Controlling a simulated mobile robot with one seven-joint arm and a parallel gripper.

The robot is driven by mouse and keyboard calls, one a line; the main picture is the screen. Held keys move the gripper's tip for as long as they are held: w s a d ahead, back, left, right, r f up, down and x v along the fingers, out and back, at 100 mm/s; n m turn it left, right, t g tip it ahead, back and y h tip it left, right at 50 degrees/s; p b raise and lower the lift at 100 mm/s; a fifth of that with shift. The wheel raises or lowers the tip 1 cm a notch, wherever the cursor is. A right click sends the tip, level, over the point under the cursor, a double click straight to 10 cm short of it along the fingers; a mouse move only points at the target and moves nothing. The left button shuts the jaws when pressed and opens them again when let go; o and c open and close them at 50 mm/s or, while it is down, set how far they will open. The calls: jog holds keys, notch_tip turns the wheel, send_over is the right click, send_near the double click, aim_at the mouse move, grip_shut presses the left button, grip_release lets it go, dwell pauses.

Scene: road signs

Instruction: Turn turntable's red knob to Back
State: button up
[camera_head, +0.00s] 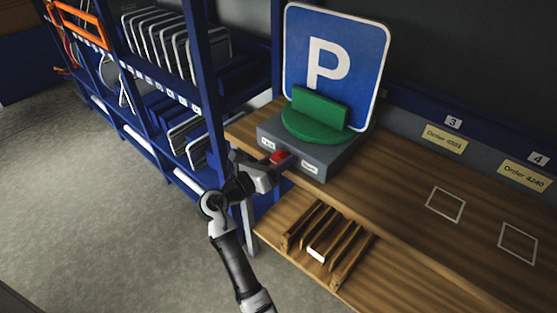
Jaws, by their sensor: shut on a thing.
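The turntable is a grey box (318,158) with a round green top (304,127), standing at the left end of the wooden bench. A green upright block (320,107) stands on the top, and a blue sign with a white P (345,60) stands upright behind it. The red knob (279,157) is on the front face of the box, between two small white labels too small to read surely. My gripper (273,165) is at the knob and shut on it. The gripper hides part of the knob, so its pointing direction cannot be told.
A blue shelf rack (205,75) with several signs stands close at left. A wooden slotted rack (325,245) is on the lower shelf under the bench. Two white square outlines (445,204) mark the clear benchtop at right, with yellow order cards (445,138) behind.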

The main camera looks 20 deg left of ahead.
jog(key=shift+r, duration=0.1)
jog(key=m+p, duration=0.2)
jog(key=m, duration=0.1)
jog(key=shift+d, duration=0.1)
jog(key=m+p, duration=0.1)
jog(key=m, duration=0.2)
jog(key=shift+m+g, duration=0.3)
jog(key=m, duration=0.3)
jog(key=shift+s+d+y+p, duration=0.1)
jog(key=shift+y+p, duration=0.2)
jog(key=shift+p, duration=0.1)
jog(key=shift+f+m+y, duration=0.2)
jog(key=shift+m+y, duration=0.1)
jog(key=shift+m, duration=1.4)
jog(key=o, duration=1)
jog(key=shift+c, duration=0.2)
